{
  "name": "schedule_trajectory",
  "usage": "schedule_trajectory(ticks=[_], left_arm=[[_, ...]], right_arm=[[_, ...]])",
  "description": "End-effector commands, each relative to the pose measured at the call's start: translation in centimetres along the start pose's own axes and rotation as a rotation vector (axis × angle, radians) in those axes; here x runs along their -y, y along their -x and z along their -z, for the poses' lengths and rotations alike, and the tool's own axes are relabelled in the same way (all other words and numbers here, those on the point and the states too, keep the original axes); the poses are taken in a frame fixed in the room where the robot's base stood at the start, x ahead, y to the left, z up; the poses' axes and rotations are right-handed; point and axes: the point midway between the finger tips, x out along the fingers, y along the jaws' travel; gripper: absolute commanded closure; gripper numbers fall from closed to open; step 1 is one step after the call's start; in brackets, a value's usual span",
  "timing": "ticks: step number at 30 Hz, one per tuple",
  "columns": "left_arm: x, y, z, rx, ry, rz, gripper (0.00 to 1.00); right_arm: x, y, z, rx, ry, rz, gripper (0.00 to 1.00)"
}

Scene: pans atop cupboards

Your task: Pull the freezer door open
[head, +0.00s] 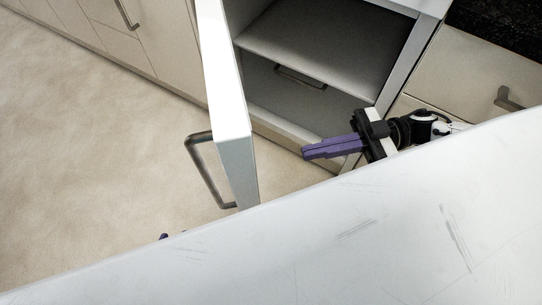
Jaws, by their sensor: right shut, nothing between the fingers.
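The freezer door (222,75) stands swung open, seen nearly edge-on, with its grey bar handle (205,170) on its left face. The open compartment (330,50) to its right shows a shelf and a drawer front with a small handle (300,77). My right gripper (306,152) is shut and empty, its purple fingers pointing left in front of the compartment's lower right side. It is apart from the door, to the right of it. Only small purple tips, likely of my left gripper (164,237), show at the lower left; the rest is hidden.
A large white, scratched surface (300,245) fills the foreground and hides the door's lower end. Cream cupboards with handles (126,14) line the upper left. A drawer handle (508,99) and dark countertop are at right. The floor (70,150) at left is clear.

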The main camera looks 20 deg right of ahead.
Motion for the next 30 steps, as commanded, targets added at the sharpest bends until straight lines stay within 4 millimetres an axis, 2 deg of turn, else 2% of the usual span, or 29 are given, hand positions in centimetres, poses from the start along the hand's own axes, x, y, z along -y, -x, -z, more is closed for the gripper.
schedule_trajectory(ticks=[1, 6, 12, 18, 30], left_arm=[[0.0, 0.0, 0.0, 0.000, -0.001, 0.000, 0.69], [0.1, 0.0, 0.0, 0.001, -0.003, 0.000, 0.69], [0.1, -0.1, -0.2, 0.004, -0.003, 0.001, 0.69], [0.1, -0.1, -0.3, 0.005, -0.002, 0.001, 0.69], [0.1, -0.1, -0.3, 0.005, -0.002, 0.001, 0.69]], right_arm=[[0.1, -1.3, 0.2, -0.005, 0.003, 0.003, 1.00], [0.0, -5.0, 0.1, -0.006, 0.003, 0.001, 1.00], [0.0, -8.2, 0.1, -0.004, 0.003, 0.000, 1.00], [0.0, -9.6, 0.0, -0.002, 0.000, -0.001, 1.00], [0.1, -9.7, 0.1, -0.001, 0.001, -0.003, 1.00]])
